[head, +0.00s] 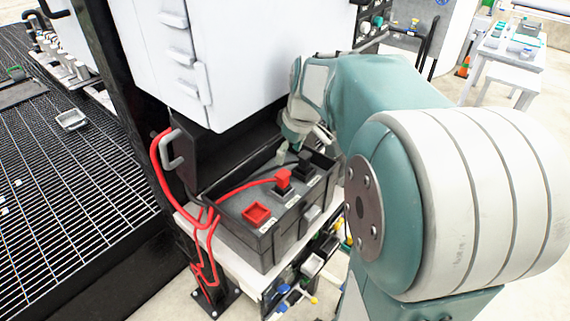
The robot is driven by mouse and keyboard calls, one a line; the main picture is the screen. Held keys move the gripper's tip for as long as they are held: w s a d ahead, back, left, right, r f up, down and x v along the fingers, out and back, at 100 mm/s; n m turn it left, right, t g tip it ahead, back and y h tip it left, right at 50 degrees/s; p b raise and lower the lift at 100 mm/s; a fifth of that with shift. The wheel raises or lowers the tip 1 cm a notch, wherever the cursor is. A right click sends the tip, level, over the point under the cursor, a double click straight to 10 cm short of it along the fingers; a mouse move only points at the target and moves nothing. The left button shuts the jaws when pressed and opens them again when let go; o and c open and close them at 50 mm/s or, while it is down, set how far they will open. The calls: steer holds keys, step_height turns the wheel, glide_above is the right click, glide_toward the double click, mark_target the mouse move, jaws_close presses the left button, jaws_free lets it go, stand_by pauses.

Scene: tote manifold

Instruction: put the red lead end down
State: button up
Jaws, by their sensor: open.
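The red lead end (283,179) is a small red block at the end of a red cable (243,187). It appears to stand upright on a dark square in the middle of the black tote (262,245). My gripper (291,152) is open, above the far side of the tote and apart from the red lead end. Its fingers are partly hidden by my arm. A red square holder (257,214) sits in the near left part of the tote. A black block (304,162) with a black cable stands farther back, close to my gripper.
The tote stands on a white shelf (190,221) under a white cabinet (225,60). A dark post (130,95) with a grey hook (172,150) carries red cable loops left of the tote. Valves and small parts crowd below the shelf.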

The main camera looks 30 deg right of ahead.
steer(key=s+a+r+m+t+h, duration=0.1)
steer(key=s+a+m+t, duration=0.2)
steer(key=s+a, duration=1)
steer(key=s+m, duration=0.1)
steer(key=s, duration=0.2)
steer(key=shift+s+a+r, duration=0.2)
steer(key=shift+s+r, duration=0.05)
steer(key=shift+s, duration=0.05)
